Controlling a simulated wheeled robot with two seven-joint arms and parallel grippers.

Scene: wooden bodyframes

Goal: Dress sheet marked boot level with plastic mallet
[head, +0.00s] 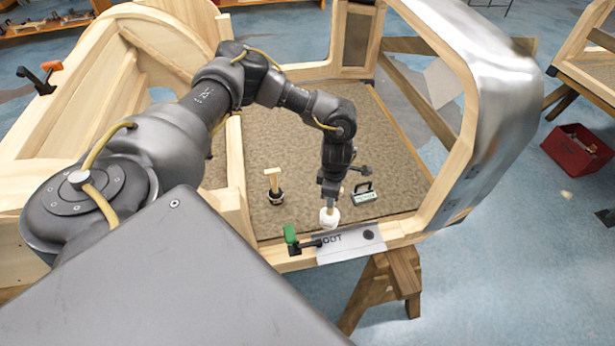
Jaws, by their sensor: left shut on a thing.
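The sheet marked boot (350,245) is a pale metal strip lying on the front wooden rail of the bodyframe. My left gripper (331,188) reaches down from above and is shut on the plastic mallet, whose white head (329,218) hangs just behind the sheet's back edge. Whether the head touches anything is unclear. The mallet's handle is mostly hidden by the gripper. My right gripper is out of view.
A green-and-black clamp (291,237) grips the rail at the sheet's left end. On the brown floor panel (290,140) stand a dark pot with a wooden-handled tool (273,186) and a small labelled case (363,193). A curved metal-skinned post (500,100) rises at right.

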